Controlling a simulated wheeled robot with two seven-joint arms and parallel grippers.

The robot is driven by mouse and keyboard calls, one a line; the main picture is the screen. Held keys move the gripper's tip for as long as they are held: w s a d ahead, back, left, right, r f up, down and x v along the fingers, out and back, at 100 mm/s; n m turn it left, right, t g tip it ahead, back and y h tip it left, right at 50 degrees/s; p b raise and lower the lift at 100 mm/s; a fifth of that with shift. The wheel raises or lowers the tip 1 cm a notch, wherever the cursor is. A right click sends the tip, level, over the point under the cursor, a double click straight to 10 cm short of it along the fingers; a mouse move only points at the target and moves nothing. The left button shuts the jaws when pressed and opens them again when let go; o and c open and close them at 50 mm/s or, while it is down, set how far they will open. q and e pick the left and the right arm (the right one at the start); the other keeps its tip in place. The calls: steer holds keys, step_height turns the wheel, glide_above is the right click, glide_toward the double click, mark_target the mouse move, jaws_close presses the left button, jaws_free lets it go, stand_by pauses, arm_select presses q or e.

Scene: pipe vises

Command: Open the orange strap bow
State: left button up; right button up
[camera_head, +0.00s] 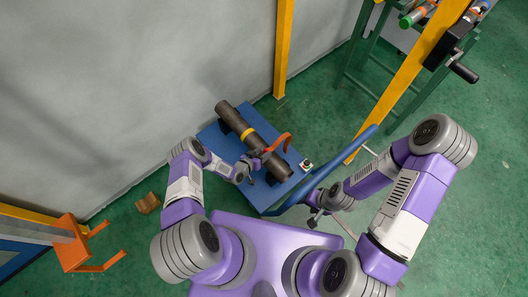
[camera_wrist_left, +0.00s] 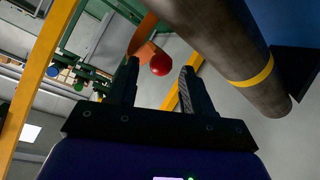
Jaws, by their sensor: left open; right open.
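The orange strap bow (camera_head: 277,146) arches at the near end of a dark pipe (camera_head: 254,135) with a yellow band. In the left wrist view its orange part (camera_wrist_left: 146,36) shows at the top, with a red ball knob (camera_wrist_left: 160,65) just below it. My left gripper (camera_head: 246,168) is beside the pipe near the bow. In the left wrist view its two fingers are apart, and the knob shows in the gap at the tips; contact is not clear. My right gripper (camera_head: 317,212) is low at the right of the blue bench, apart from the bow and partly hidden by my arm.
The pipe lies on a blue bench (camera_head: 213,138) with a small button box (camera_head: 306,165) at its right edge. A blue bar (camera_head: 350,150) slants up beside it. Yellow posts (camera_head: 284,45) and a green frame (camera_head: 350,60) stand behind. An orange bracket (camera_head: 75,245) is at lower left.

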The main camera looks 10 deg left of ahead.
arm_select(q)
steer(key=p+v, duration=0.1)
steer(key=v, duration=0.5)
steer(key=shift+d, duration=0.1)
